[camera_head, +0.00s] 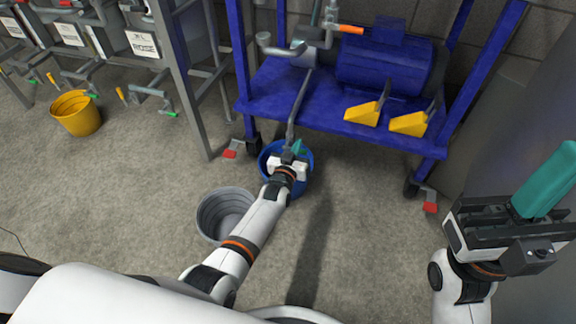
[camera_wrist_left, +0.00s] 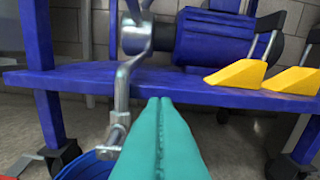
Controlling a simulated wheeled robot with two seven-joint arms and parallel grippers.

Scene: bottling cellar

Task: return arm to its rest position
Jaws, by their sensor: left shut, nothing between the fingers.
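My left arm reaches out over the floor in the head view. Its gripper (camera_head: 298,148) is above the blue bucket (camera_head: 306,182), in front of the blue cart. In the left wrist view the teal fingers (camera_wrist_left: 165,105) of this gripper are pressed together with nothing between them. A grey metal pipe with a valve (camera_wrist_left: 122,95) hangs just left of the fingertips there. My right gripper (camera_head: 545,182) is at the right edge of the head view, teal finger pointing up; whether it is apart from the other finger is unclear.
The blue cart (camera_head: 275,95) carries a blue motor unit (camera_head: 385,65) and yellow wedges (camera_head: 362,113). A grey bucket (camera_head: 207,228) stands beside my left forearm. A yellow bucket (camera_head: 76,115) stands under taps at the left. The floor between is clear.

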